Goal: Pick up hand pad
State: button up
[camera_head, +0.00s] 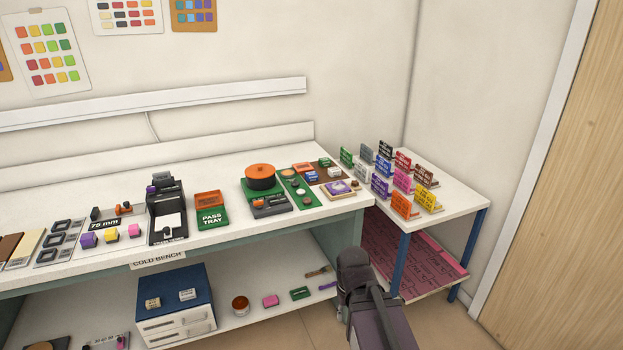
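No object here is clearly readable as the hand pad. A dark part of my arm rises at the bottom, right of centre, in front of the bench's right end. My gripper's fingers do not show, and nothing is seen held.
The white bench (225,165) holds a green pass tray (212,215), a black device (167,215) and an orange-topped round pot (261,176). A side table (458,197) carries several coloured label stands. A blue-topped drawer cabinet (175,300) stands on the shelf.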

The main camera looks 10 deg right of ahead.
aim_at(310, 177)
jog(key=u, duration=0.2)
jog(key=i, duration=1.6)
jog(key=z, duration=0.3)
